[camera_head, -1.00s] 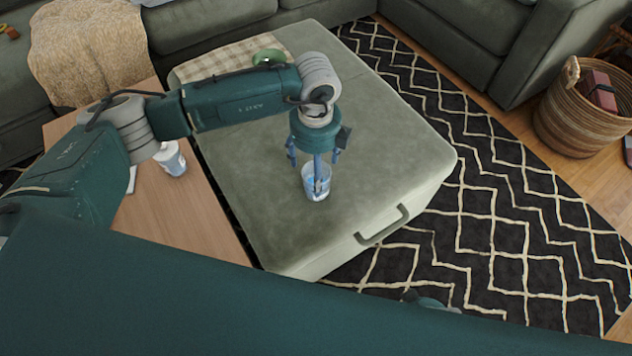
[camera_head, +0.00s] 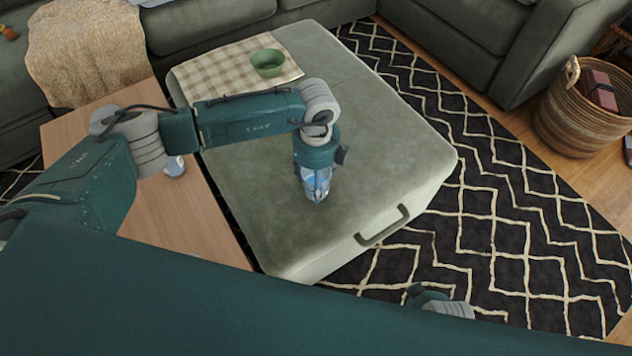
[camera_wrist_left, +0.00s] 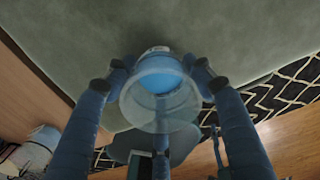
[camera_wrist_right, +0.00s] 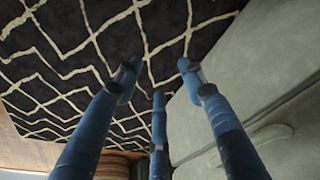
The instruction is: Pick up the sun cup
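A clear cup with blue in it (camera_head: 314,190) stands upright on the green ottoman. My left gripper (camera_head: 317,184) is over it, pointing down, with its fingers around the cup. In the left wrist view the cup (camera_wrist_left: 160,88) sits between the spread fingers of my left gripper (camera_wrist_left: 160,85); whether they touch its wall I cannot tell. No sun picture can be made out. A second, white and blue cup (camera_head: 174,166) stands on the wooden table, partly hidden by my left arm. My right gripper (camera_wrist_right: 158,80) is open and empty above the patterned rug.
The ottoman (camera_head: 260,150) carries a checked cloth with a green bowl (camera_head: 268,63) at its back. The wooden table (camera_head: 185,225) adjoins it on the left. The ottoman's right part is clear.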

